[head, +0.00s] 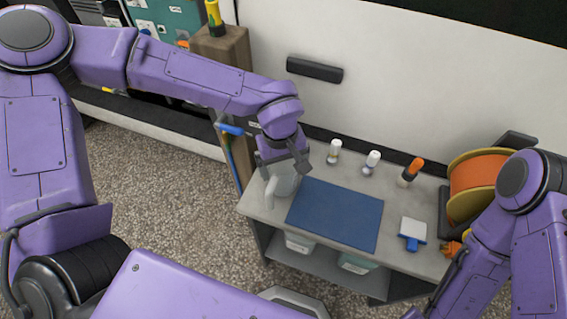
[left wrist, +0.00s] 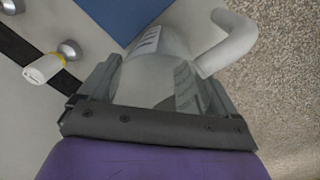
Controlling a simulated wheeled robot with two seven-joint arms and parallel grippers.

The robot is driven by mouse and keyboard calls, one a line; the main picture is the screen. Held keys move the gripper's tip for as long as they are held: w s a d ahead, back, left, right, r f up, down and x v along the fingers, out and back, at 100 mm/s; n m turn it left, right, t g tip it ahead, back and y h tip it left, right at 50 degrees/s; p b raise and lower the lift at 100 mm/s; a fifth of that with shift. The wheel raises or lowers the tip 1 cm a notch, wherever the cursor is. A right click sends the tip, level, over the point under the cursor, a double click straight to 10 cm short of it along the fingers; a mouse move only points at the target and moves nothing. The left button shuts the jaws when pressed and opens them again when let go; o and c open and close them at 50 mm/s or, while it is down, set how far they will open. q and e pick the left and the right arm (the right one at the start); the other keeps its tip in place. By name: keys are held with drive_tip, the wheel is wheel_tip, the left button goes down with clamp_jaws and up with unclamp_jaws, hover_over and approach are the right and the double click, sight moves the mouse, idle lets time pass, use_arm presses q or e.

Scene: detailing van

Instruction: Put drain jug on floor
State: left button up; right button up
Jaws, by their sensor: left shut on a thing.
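The drain jug (head: 286,183) is a translucent whitish jug with a pale curved handle. It is at the left end of the grey worktop (head: 262,209), beside the blue mat. My left gripper (head: 284,165) comes from above and is shut on the jug. In the left wrist view the jug (left wrist: 150,82) sits between the two fingers, its handle pointing up and right. I cannot tell whether its base touches the worktop. The speckled floor (head: 165,190) shows left of the bench. My right arm shows at the right edge, but its gripper is not visible.
A blue mat (head: 335,214) covers the worktop's middle. Small bottles (head: 372,160) stand along the back, with a white-and-blue tool (head: 412,232) at the right. An orange reel (head: 472,187) stands at the right end. A brown post (head: 222,60) rises behind the left end. Floor left of the bench is clear.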

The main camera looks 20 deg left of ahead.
use_arm(q)
drive_tip(key=o, duration=1)
drive_tip(key=shift+f, duration=0.1)
drive_tip(key=shift+c, duration=0.2)
